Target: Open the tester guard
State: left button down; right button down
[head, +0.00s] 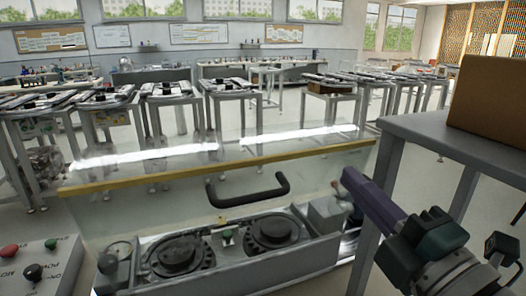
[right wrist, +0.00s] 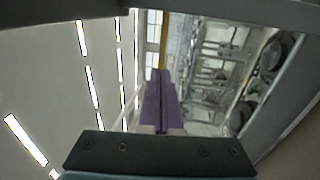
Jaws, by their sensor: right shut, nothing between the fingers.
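The tester guard (head: 130,225) is a clear cover with a yellow strip (head: 225,171) along its upper front edge. It stands over the tester base (head: 240,268), which holds two dark round fixtures seen through it. A black U-shaped handle (head: 249,195) sits on the guard's front, below the strip. My right gripper (head: 350,180) has purple fingers, shut and empty, near the guard's right end, right of the handle and apart from it. In the right wrist view the shut fingers (right wrist: 160,88) point toward the yellow strip (right wrist: 163,52); whether they touch the guard is unclear. My left gripper is out of view.
A grey table (head: 450,135) with a brown box (head: 490,105) stands close on the right, behind my right arm. A control panel (head: 45,268) with red, green and black knobs is at the lower left. Rows of workbenches fill the back.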

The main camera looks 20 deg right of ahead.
aim_at(323, 150)
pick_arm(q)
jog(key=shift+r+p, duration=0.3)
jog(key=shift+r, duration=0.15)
pick_arm(e)
jog(key=shift+w+r, duration=0.2)
jog(key=shift+w, duration=1.15)
jog(key=shift+w+r, duration=0.2)
jog(key=shift+w, duration=1.15)
